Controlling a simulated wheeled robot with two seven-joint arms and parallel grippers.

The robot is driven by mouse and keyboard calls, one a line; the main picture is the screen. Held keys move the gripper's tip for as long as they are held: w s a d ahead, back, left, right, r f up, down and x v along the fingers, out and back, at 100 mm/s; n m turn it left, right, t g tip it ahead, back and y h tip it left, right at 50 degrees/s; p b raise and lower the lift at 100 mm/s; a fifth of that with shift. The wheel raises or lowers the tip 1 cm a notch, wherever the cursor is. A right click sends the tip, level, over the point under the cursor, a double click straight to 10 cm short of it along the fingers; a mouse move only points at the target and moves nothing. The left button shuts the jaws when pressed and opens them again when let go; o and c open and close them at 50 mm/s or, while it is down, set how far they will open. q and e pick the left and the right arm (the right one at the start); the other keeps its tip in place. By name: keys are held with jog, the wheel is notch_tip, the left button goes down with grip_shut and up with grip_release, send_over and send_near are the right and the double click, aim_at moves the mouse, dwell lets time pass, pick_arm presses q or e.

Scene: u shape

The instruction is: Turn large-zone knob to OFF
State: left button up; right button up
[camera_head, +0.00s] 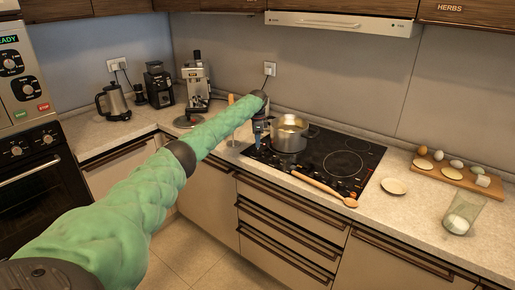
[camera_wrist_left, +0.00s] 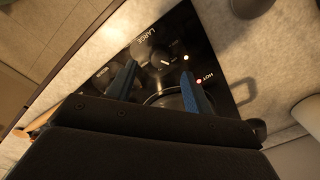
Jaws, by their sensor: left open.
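The large-zone knob (camera_wrist_left: 162,60) shows in the left wrist view on the black cooktop panel, with the word LARGE beside it and a short white mark on it. My left gripper (camera_wrist_left: 158,69) is open, its two blue fingers pointing at the panel on either side of the knob. Whether they touch it I cannot tell. In the head view my left gripper (camera_head: 260,132) is small and dark at the left side of the cooktop (camera_head: 340,145), and the knob cannot be made out there. My right gripper is not in view.
A metal pot (camera_head: 289,136) stands on the cooktop just right of my left gripper. A wooden spoon (camera_head: 325,188) lies across the cooktop's front edge. A red light (camera_wrist_left: 200,80) glows by the word HOT. A coffee machine (camera_head: 196,82) and kettle (camera_head: 115,102) stand at the back left.

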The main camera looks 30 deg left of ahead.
aim_at(257, 150)
pick_arm(q)
jog(key=shift+w+f+p, duration=0.1)
jog(key=shift+f+p, duration=0.7)
jog(key=shift+f, duration=1.95)
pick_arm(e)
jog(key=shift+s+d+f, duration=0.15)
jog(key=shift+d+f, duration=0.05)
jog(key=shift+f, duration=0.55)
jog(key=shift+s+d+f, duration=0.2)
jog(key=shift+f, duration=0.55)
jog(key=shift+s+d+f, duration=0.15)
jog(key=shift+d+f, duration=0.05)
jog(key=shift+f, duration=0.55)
pick_arm(q)
jog(key=c, duration=1)
